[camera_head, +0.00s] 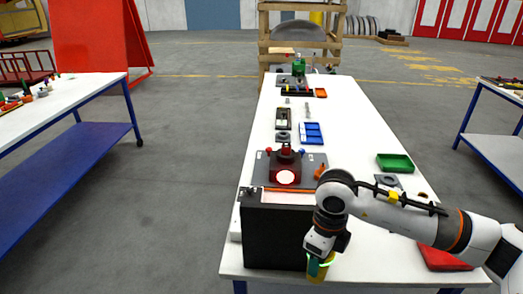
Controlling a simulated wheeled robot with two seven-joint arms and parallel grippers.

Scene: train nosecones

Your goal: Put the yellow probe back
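My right gripper (322,258) hangs pointing down at the near edge of the white table, just right of a black box. A small yellow-orange piece (321,272) with a teal part beside it shows at its fingertips. I cannot tell whether this is the yellow probe or part of the gripper, or whether the fingers are shut on it. No other thing is clearly the yellow probe. My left gripper is not in view.
The black box (275,237) stands at the table's near left corner. Behind it are a grey fixture with a red block (285,168), a blue tray (311,133) and a green tray (395,163). A red tray (437,254) lies under my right arm. Floor left of the table is clear.

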